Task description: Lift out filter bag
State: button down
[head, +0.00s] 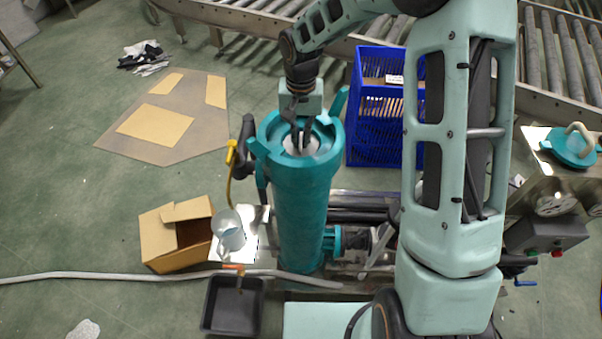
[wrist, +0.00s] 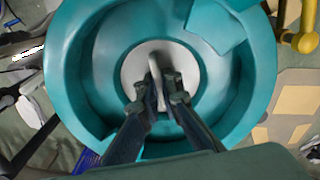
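The teal filter housing (head: 299,205) stands upright with its top open. Deep inside its mouth lies a round white piece, the top of the filter bag (head: 314,144), which also shows in the wrist view (wrist: 133,66). My gripper (head: 300,146) reaches straight down into the mouth from above. In the wrist view my gripper (wrist: 164,84) has its two dark fingers close together over the middle of the white round. A narrow pale upright strip shows between the fingertips. I cannot tell whether both fingers press on it. The bag's body is hidden inside the housing.
A blue crate (head: 382,125) stands behind the housing at right. A cardboard box (head: 176,233), a clear jug (head: 228,232) and a black tray (head: 231,305) are at left. A teal lid (head: 572,148) lies on the right-hand bench. A hose (head: 110,274) crosses the floor.

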notch_tip(320, 180, up, 20)
jog(key=p, duration=0.8)
jog(key=shift+f, duration=0.15)
dwell(0.4)
notch_tip(320, 180, up, 11)
dwell(1.0)
